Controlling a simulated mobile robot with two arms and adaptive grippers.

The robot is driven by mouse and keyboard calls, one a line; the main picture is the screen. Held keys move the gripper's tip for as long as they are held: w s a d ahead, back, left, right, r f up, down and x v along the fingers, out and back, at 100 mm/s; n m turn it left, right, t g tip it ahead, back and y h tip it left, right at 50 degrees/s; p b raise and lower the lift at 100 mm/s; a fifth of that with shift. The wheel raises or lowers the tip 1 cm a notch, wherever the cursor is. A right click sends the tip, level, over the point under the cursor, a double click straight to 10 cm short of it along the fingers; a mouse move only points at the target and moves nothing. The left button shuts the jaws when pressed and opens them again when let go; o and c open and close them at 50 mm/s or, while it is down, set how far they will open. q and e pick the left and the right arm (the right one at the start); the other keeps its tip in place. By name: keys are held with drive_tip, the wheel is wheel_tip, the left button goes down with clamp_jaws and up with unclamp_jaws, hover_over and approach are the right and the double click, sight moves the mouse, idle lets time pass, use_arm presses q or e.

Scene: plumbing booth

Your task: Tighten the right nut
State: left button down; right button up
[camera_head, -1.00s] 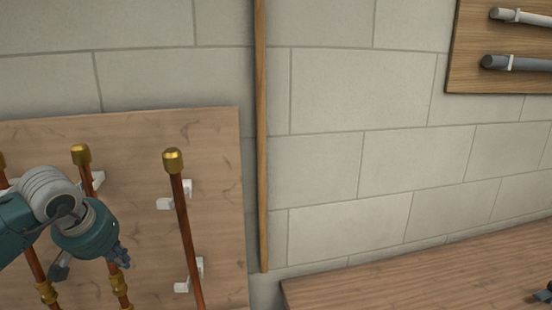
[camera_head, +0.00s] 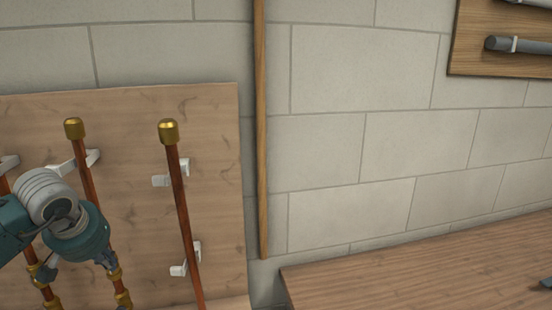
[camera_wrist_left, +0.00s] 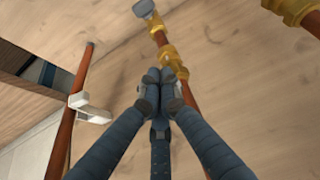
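In the head view, brass fittings sit low on the copper pipes, including a brass nut (camera_head: 115,273) on the middle pipe. My left gripper (camera_head: 107,259) is beside that nut, and my wrist hides part of the pipe. In the left wrist view, the fingertips of my left gripper (camera_wrist_left: 161,80) are drawn together at a copper pipe, close to a brass fitting (camera_wrist_left: 169,56). I see nothing clearly held between them. Another brass fitting (camera_wrist_left: 293,8) shows at the upper right of that view. My right gripper is not in view.
The pipes stand in front of a wooden board (camera_head: 222,190), held by white clips (camera_head: 185,259). The rightmost pipe (camera_head: 184,215) stands free of my gripper. A wooden bench (camera_head: 420,275) is at the lower right, with a small dark object (camera_head: 545,284) on it.

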use_arm(q)
drive_tip(key=shift+w+a, duration=0.3)
drive_tip(key=shift+w, duration=0.05)
idle(1.1)
drive_tip(key=shift+s+a+p, duration=0.15)
drive_tip(key=shift+a+p, duration=0.05)
drive_tip(key=shift+p, duration=0.15)
drive_tip(key=shift+s+a+p, duration=0.25)
drive_tip(key=shift+a+p, duration=0.1)
drive_tip(key=shift+a, duration=0.55)
drive_tip(key=shift+s+f, duration=0.15)
wheel_tip(320, 180, up, 6)
drive_tip(key=p, duration=0.5)
